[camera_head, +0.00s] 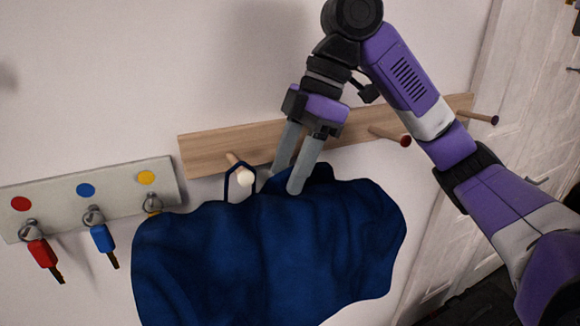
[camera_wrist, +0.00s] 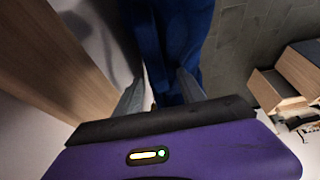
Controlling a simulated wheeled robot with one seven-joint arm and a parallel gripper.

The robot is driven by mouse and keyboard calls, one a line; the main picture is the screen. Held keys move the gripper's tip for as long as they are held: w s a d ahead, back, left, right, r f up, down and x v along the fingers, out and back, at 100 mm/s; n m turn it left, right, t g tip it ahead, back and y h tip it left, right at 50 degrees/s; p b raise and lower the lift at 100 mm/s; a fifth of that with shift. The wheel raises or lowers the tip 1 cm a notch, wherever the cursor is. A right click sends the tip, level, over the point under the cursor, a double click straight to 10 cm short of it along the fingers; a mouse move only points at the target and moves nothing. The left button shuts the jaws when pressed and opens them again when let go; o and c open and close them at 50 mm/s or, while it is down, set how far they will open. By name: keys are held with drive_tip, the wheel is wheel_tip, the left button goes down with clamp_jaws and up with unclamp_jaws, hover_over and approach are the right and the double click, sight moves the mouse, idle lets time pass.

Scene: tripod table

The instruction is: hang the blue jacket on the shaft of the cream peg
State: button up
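The blue jacket (camera_head: 270,255) hangs against the wall below the wooden rail. Its thin dark loop (camera_head: 228,183) crosses over the shaft of the cream peg (camera_head: 245,177), with the peg's pale tip showing in front, so the loop appears to be around the peg. My gripper (camera_head: 284,183) is at the jacket's top edge, just right of the cream peg. Its fingers stand apart, one partly behind blue cloth. In the wrist view, the gripper (camera_wrist: 160,92) also shows spread fingers, with jacket cloth (camera_wrist: 180,40) beyond and between them. The fingers do not look closed on it.
The wooden rail (camera_head: 205,153) carries a red-brown peg (camera_head: 403,140) and a dark purple peg (camera_head: 493,119) to the right. A pale key board (camera_head: 60,196) with a red key (camera_head: 42,254) and a blue key (camera_head: 102,238) is at left. A white door (camera_head: 530,130) stands at right.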

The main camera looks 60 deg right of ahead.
drive_tip(key=shift+b+v, duration=0.35)
drive_tip(key=shift+v, duration=3.55)
